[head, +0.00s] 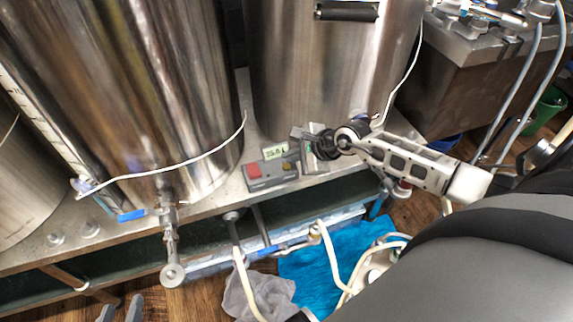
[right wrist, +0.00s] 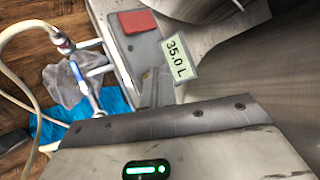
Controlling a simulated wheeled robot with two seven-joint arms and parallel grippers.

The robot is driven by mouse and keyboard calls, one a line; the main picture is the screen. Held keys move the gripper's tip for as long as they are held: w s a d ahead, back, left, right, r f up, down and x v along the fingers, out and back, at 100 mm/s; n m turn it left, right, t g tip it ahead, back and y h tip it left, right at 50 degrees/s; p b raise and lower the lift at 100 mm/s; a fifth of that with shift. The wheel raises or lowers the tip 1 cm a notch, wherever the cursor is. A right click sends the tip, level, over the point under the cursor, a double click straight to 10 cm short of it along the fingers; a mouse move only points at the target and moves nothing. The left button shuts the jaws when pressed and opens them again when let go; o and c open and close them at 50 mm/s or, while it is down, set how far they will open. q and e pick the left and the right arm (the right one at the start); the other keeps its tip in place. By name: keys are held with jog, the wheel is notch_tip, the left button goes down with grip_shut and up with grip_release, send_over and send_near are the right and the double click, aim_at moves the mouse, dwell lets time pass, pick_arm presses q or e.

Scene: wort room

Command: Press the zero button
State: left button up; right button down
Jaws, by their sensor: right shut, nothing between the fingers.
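A grey control box (head: 270,178) sits on the steel bench ledge between two tanks, with a red square button (head: 253,170) and a small display (head: 275,151). In the right wrist view the display (right wrist: 178,58) reads 35.0 L, beside the red button (right wrist: 138,21). Small coloured spots show on the box face; I cannot read a zero label. My right gripper (head: 304,150) is shut and empty, just right of the box; its fingers (right wrist: 158,92) point towards the box near the display. I cannot tell whether they touch it. My left gripper (head: 120,312) is open at the bottom left edge.
Large steel tanks (head: 130,90) stand behind the ledge, with another tank (head: 330,75) close to my right gripper. Hoses and a blue cloth (head: 325,255) lie below on the wooden floor.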

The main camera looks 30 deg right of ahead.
dwell(0.4)
jog(key=shift+f+b, duration=0.4)
jog(key=shift+f, duration=0.05)
jog(key=shift+f, duration=0.15)
dwell(0.3)
jog(key=shift+f+b, duration=0.35)
jog(key=shift+b, duration=0.05)
dwell(0.4)
